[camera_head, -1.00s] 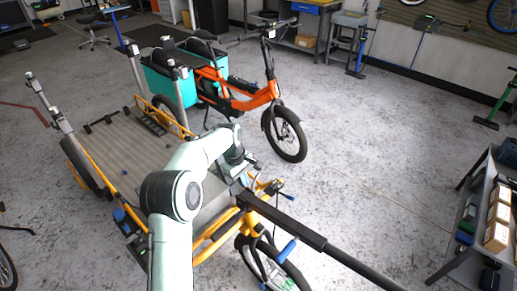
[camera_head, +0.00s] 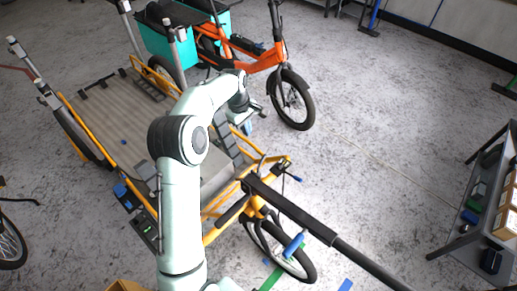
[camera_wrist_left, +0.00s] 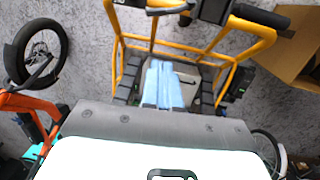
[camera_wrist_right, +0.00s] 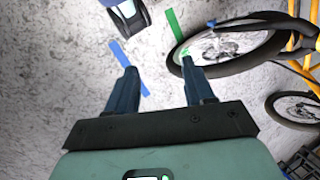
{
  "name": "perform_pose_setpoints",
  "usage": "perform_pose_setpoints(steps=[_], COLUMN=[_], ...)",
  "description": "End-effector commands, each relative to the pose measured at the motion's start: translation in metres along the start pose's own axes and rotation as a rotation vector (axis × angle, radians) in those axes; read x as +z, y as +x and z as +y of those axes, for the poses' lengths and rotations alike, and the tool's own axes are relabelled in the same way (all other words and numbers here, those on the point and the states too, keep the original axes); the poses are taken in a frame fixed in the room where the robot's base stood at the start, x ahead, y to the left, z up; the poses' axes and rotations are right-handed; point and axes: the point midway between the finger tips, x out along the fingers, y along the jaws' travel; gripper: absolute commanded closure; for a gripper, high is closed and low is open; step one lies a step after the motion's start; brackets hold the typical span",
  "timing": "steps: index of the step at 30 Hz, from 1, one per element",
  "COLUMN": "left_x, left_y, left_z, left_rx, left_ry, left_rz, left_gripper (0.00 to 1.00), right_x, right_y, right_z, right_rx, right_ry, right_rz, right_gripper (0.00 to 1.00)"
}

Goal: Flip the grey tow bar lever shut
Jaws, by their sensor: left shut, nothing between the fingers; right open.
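A long black tow bar (camera_head: 320,232) runs from the front of the yellow-framed cargo bike (camera_head: 215,232) to the lower right in the head view. I cannot pick out the grey lever with certainty. My left gripper (camera_head: 247,127) is over the far side of the yellow frame, apart from the bar. In the left wrist view its pale blue fingers (camera_wrist_left: 163,85) are together and empty, with the yellow frame behind them. My right gripper (camera_wrist_right: 159,75) is open and empty in its wrist view, above the floor, with a bike wheel (camera_wrist_right: 225,50) beyond.
An orange bike (camera_head: 262,65) with teal panniers stands behind. A grey bench (camera_head: 480,222) with boxes is at the right. A cardboard box (camera_wrist_left: 290,45) shows in the left wrist view. The concrete floor between the bikes and the bench is mostly clear.

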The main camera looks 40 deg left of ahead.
Motion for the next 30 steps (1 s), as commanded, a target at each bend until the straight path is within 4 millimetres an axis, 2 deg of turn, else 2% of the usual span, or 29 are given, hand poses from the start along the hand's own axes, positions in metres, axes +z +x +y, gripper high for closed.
perform_pose_setpoints(steps=[5,18,24,30], left_x=[0.0,0.0,0.021,0.028], left_y=[0.014,0.103,0.119,0.126], left_z=[0.0,-0.001,0.007,0.01], left_rx=[-0.002,-0.003,0.0,0.0], left_ry=[0.0,-0.001,0.001,0.001], left_rz=[-0.001,-0.003,-0.002,0.0], left_gripper=[1.0,1.0,1.0,1.0], right_x=[0.001,0.002,0.001,0.001], right_y=[0.001,0.005,0.002,0.002], right_z=[0.001,0.002,0.001,0.001], right_rx=[0.0,0.001,0.0,0.0], right_ry=[0.0,0.001,0.0,0.0], right_rz=[0.0,-0.003,-0.001,-0.001], right_gripper=[0.47,0.47,0.47,0.47])
